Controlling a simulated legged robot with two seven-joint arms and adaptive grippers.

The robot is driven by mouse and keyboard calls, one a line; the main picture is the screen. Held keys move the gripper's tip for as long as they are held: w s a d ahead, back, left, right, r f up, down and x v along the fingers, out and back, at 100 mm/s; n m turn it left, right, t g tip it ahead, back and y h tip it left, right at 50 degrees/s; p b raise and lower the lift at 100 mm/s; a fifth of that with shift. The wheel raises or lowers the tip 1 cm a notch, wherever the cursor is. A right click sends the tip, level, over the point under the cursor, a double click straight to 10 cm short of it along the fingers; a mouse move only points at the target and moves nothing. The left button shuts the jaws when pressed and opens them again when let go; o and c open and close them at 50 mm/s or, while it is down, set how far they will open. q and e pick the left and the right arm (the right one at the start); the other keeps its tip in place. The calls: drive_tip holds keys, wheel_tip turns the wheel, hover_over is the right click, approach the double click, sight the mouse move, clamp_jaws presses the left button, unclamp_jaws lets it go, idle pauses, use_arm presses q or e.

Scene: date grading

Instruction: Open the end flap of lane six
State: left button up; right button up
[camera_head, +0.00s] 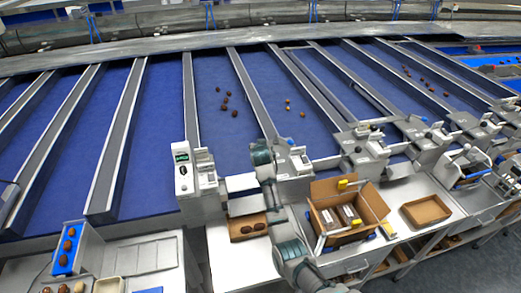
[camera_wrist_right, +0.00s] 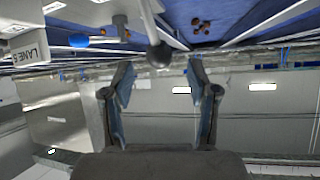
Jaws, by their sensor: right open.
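My right gripper (camera_head: 262,150) is at the front end of a lane divider, beside a grey lane-end unit (camera_head: 292,160) with a small lever. In the right wrist view its two fingers (camera_wrist_right: 160,72) are apart with nothing gripped. A dark ball knob (camera_wrist_right: 159,54) on a thin lever appears just beyond and between the fingertips; I cannot tell whether they touch. A white label (camera_wrist_right: 32,52) at the left appears to read "LANE 5". I cannot read a lane six label or tell which flap is lane six's. My left gripper is out of view.
Blue lanes (camera_head: 160,140) run away from me, a few holding brown dates (camera_head: 226,98). A control box (camera_head: 184,170) stands left of the gripper. An open cardboard box (camera_head: 373,200) and a shallow tray (camera_head: 425,210) sit to the right, on the front bench.

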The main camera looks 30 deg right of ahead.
drive_tip(key=v, duration=0.5)
drive_tip(key=shift+s+r, duration=0.1)
drive_tip(key=shift+s, duration=0.1)
